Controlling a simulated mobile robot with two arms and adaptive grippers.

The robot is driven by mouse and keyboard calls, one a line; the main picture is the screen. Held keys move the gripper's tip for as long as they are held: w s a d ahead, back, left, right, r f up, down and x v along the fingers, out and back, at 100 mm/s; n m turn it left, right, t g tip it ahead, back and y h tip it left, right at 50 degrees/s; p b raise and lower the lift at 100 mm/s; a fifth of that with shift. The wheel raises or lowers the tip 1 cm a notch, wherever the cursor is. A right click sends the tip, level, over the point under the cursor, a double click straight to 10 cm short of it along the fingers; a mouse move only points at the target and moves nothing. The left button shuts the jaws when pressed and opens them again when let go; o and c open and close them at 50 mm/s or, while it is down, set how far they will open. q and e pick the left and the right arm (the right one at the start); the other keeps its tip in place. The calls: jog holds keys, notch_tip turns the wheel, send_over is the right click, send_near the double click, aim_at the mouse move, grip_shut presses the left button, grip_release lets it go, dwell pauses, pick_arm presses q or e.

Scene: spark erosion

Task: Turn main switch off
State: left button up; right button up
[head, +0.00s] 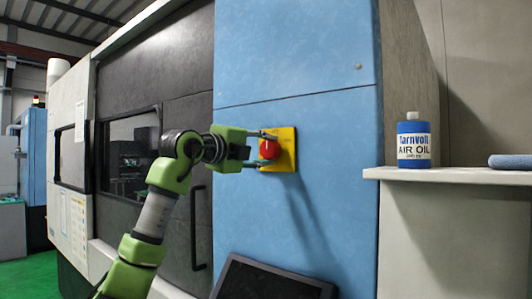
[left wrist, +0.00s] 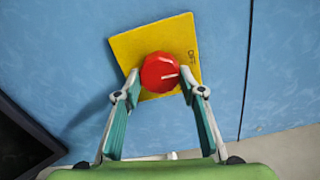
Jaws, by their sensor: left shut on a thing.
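The main switch is a round red knob (head: 268,149) on a yellow plate (head: 287,149), fixed to the blue machine panel. My left gripper (head: 265,151) reaches it from the left, with one finger above the knob and one below. In the left wrist view, the red knob (left wrist: 160,72) sits between the fingertips of the left gripper (left wrist: 160,84), which is shut on it. A white mark on the knob points to the right in that view. Small lettering on the yellow plate (left wrist: 188,50) is too small to read surely. My right gripper is not in view.
A dark screen (head: 270,280) stands below the switch. A black door handle (head: 197,228) is left of the panel. On the right, a shelf (head: 455,176) holds a blue and white oil bottle (head: 413,142) and a folded blue cloth (head: 511,161). The panel around the switch is clear.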

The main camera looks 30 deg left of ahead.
pick_arm(q)
jog(key=shift+r+n, duration=0.1)
jog(key=shift+n, duration=0.3)
jog(key=o, duration=1.1)
jog(key=shift+a, duration=0.1)
jog(key=shift+s, duration=0.15)
jog(key=s, duration=0.8)
jog(key=s+a, duration=0.1)
jog(key=s, duration=0.2)
jog(key=shift+s, duration=0.4)
